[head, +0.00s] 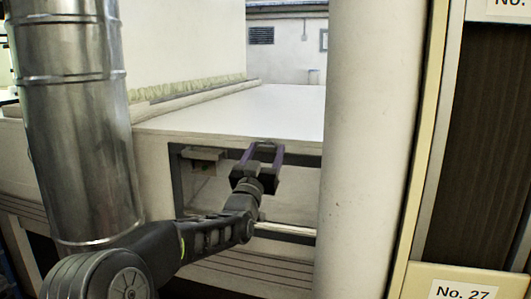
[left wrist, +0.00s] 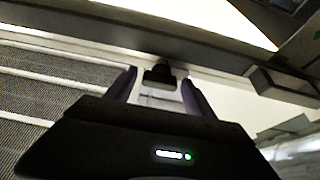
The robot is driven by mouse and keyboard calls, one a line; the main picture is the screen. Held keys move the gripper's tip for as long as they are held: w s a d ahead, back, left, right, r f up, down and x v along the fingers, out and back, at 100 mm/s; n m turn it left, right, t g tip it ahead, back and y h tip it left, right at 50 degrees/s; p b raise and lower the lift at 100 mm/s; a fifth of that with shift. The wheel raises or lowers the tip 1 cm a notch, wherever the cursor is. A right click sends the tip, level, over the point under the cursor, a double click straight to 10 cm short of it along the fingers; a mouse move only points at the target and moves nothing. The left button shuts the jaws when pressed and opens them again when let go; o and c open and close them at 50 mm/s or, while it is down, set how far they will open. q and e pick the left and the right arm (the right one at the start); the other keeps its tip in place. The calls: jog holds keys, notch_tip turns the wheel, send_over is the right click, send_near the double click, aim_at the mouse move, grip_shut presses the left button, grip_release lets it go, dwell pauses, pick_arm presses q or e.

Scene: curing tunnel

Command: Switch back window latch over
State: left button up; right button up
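The window (head: 300,198) is a dark-framed opening in the side of the white tunnel body. A small dark block, which looks like the window latch (left wrist: 158,76), sits at the frame's top edge. In the head view its top (head: 266,147) shows between my fingers. My left gripper (head: 264,153) is open, with purple-lined fingers pointing at the frame. In the left wrist view the fingertips (left wrist: 160,84) stand on either side of the latch, with a gap on each side. Whether the latch reaches in between the pads is hard to tell. My right gripper is not in view.
A shiny metal pipe (head: 77,110) stands at the left, close to my left arm. A thick pale column (head: 370,140) stands right of the window. A greenish-grey block (head: 203,156) sits at the window's upper left. The white top surface (head: 240,112) above is clear.

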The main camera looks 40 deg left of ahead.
pick_arm(q)
jog(key=c, duration=1.2)
jog(key=shift+o, duration=0.2)
jog(key=shift+y, duration=0.3)
